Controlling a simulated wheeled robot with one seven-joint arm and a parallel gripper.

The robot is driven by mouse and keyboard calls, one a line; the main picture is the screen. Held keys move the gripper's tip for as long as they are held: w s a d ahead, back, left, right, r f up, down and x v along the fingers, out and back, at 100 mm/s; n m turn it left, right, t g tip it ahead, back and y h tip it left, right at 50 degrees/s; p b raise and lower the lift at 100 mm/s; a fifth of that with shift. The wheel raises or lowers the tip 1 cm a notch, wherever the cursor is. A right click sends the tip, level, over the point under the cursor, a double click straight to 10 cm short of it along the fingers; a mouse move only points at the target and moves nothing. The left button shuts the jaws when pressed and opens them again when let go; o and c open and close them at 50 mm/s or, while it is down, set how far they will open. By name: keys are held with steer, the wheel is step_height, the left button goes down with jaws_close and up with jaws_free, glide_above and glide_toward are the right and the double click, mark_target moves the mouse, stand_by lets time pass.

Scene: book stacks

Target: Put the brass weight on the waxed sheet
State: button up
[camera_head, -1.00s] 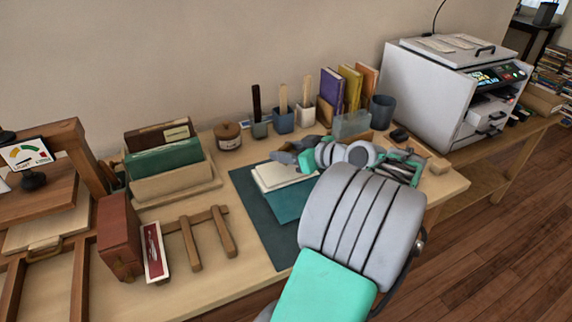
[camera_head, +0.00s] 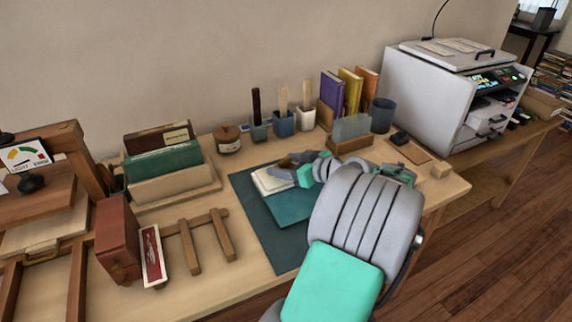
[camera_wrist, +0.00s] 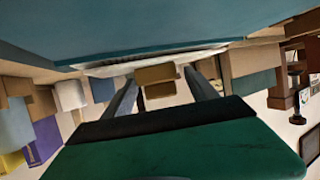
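The pale waxed sheet (camera_head: 268,184) lies on the dark teal mat (camera_head: 250,210) on the table, partly covered by my gripper (camera_head: 284,166). The wrist view is upside down. There the pale sheet (camera_wrist: 108,69) is a thin strip under the mat's edge. A small brass-coloured block, which looks like the brass weight (camera_wrist: 158,78), stands between my two fingers, seemingly against the sheet. My gripper (camera_wrist: 161,80) looks open, with a gap visible at the right finger. Contact at the left finger is unclear.
A brown jar (camera_head: 228,139), several small cups (camera_head: 283,124) and upright books (camera_head: 332,90) stand behind. A green-book rack (camera_head: 170,165) and a red box (camera_head: 118,238) stand left. A printer (camera_head: 430,95) is far right.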

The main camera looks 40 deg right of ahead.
steer(key=shift+s+r, duration=0.2)
steer(key=p+v, duration=0.1)
steer(key=v, duration=1)
steer(key=shift+s+r, duration=0.1)
steer(key=shift+s, duration=0.2)
